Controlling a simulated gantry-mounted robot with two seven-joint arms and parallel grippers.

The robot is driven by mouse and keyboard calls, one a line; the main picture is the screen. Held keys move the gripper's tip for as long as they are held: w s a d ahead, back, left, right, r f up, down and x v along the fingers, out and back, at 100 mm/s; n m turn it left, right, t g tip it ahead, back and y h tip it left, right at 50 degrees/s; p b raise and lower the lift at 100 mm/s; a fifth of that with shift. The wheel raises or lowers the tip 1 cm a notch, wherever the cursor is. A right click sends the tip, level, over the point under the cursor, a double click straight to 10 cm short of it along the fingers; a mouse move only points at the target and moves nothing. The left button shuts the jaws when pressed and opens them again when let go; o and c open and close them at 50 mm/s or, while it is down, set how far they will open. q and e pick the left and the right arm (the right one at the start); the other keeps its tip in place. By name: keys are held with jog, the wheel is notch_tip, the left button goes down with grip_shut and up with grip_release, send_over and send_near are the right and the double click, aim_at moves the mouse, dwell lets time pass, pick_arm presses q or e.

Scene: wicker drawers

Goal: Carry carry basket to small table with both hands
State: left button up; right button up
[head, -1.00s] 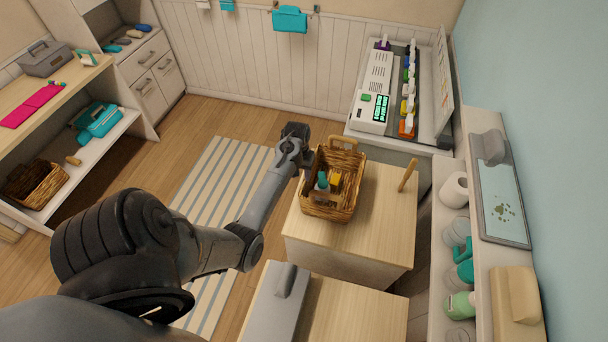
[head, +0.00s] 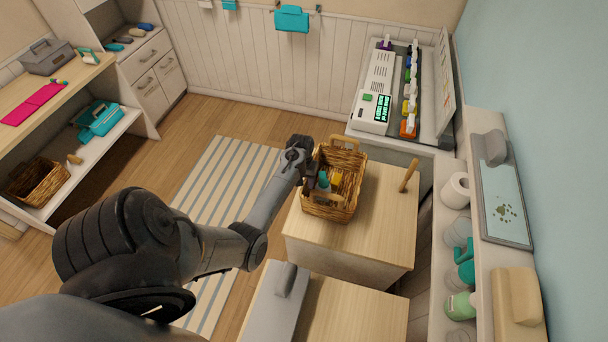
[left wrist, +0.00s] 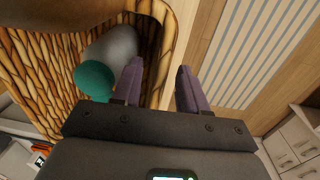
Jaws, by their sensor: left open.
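The wicker carry basket (head: 330,208) stands upright on a wood-topped cabinet (head: 385,235), with a teal-topped bottle and a yellow item in it. My left gripper (head: 309,172) is at the basket's left rim in the head view. In the left wrist view, the open left gripper (left wrist: 158,88) has one finger over the basket's inside and one outside, with the wicker rim (left wrist: 172,35) between them. Whether they touch the rim cannot be told. My right gripper is not in view. I cannot tell which surface is the small table.
A second wood top (head: 350,312) with a grey object (head: 283,290) is in front. A shelf with bottles (head: 458,305) runs along the right. A striped rug (head: 215,190) lies on open floor at left.

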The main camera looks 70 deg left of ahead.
pick_arm(q)
jog(key=shift+w+d+f, duration=0.1)
jog(key=shift+w+f, duration=0.05)
jog(key=shift+f, duration=2.35)
grip_shut()
